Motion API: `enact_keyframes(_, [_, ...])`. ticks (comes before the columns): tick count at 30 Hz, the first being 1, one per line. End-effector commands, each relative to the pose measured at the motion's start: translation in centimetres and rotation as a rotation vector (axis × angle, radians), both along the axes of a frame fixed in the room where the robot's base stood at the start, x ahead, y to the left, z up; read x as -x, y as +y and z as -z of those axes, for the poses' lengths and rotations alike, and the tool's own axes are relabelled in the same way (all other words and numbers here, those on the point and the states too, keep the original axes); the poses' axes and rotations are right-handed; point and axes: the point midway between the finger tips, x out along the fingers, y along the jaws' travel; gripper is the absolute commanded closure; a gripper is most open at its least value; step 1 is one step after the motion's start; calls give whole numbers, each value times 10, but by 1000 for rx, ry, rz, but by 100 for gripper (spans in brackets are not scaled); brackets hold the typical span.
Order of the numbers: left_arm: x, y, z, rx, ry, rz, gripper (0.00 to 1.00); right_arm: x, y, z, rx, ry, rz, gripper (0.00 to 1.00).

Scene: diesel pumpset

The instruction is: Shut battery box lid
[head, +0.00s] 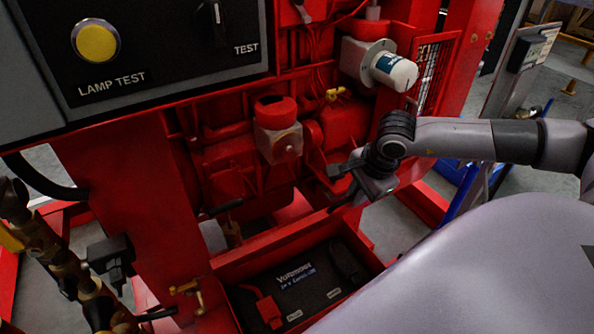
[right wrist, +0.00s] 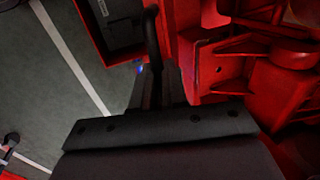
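The red battery box (head: 376,262) stands open at the bottom of the head view, with a black labelled battery (head: 315,275) inside. It shows partly at the top of the right wrist view, where its red rim (right wrist: 92,37) runs beside the battery. I cannot clearly make out the lid; a red panel (head: 265,243) rises along the box's back side. My right gripper (head: 334,188) is above the box's back right corner, fingers apart in the head view. My left gripper is not clearly seen.
The red engine (head: 240,165) stands close behind the box. A control panel (head: 150,60) overhangs at upper left. A brass valve (head: 188,290) sits left of the box. A white filter (head: 393,71) sticks out above my right arm. Grey floor (head: 400,220) lies to the right.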

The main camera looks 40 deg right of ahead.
Motion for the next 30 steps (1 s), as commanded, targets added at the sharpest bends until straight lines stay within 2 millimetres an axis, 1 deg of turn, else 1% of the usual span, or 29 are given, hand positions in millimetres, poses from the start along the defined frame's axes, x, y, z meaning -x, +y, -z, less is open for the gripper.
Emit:
enact_keyframes(1, [0,0,-1,1,0,-1,100,-1,0,-3,2,-7,-1,72])
enact_keyframes(2, [0,0,-1,2,0,-1,100,-1,0,-3,2,-6,-1,62])
enact_keyframes(3, [0,-1,-1,2,-1,-1,100,-1,0,-3,2,-6,-1,57])
enact_keyframes(10, [0,-2,-1,8,0,-6,100,-1,-1,-2,2,-4,-1,57])
enact_keyframes(13, [0,-2,-5,10,0,-7,100,0,-1,-7,2,-5,-1,57])
enact_keyframes(30, [0,-2,-44,7,0,-5,100,15,1,-74,2,-2,0,57])
